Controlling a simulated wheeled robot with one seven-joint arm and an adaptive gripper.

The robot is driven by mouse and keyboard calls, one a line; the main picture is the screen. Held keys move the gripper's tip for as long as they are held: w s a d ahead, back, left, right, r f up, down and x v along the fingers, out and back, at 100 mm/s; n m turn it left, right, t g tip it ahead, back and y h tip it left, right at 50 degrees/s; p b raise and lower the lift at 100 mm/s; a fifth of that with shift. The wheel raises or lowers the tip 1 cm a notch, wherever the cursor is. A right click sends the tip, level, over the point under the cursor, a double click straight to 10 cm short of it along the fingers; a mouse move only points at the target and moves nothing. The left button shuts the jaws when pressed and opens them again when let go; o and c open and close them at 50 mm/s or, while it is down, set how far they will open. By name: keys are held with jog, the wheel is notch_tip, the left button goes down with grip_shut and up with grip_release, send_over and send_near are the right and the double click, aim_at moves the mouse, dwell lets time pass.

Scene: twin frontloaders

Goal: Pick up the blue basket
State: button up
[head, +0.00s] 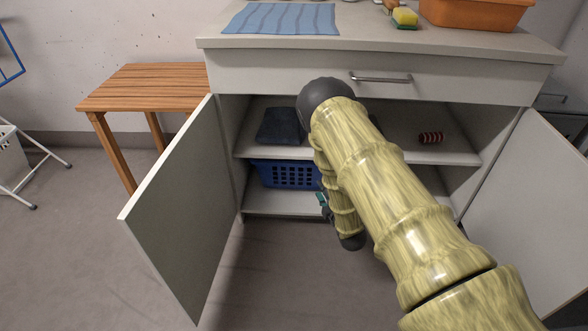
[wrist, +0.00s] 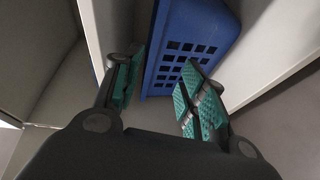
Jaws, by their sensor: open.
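The blue basket (head: 290,176) stands on the lower shelf of the open cabinet in the head view, its right part hidden behind my arm. The basket fills the upper middle of the wrist view (wrist: 190,45), with its holed wall turned towards the fingers. My gripper (wrist: 158,95) is open, with its green-padded fingers apart and nothing held between them. The left finger is beside the basket's left edge and the right finger is in front of its holed wall. I cannot tell whether either finger touches it. In the head view my arm mostly hides the gripper.
Cabinet doors stand open at left (head: 180,205) and right (head: 535,195). The upper shelf (head: 395,146) holds a dark folded cloth (head: 281,126) and a red striped item (head: 431,138). A wooden bench (head: 150,85) stands at left. The floor before the cabinet is clear.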

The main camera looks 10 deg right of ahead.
aim_at(311, 166)
jog(key=shift+n+t+y, duration=0.3)
jog(key=shift+n+y, duration=0.1)
jog(key=shift+n, duration=0.3)
jog(key=w+b, duration=0.2)
jog(key=w, duration=0.2)
jog(key=w+b, duration=0.2)
jog(key=w, duration=0.2)
jog(key=w+a+b, duration=0.1)
jog(key=w+b, duration=0.1)
jog(key=w, duration=0.2)
jog(key=shift+w+f+b, duration=0.2)
jog(key=shift+w+b, duration=0.05)
jog(key=shift+b, duration=0.1)
jog(key=shift+c, duration=0.2)
grip_shut()
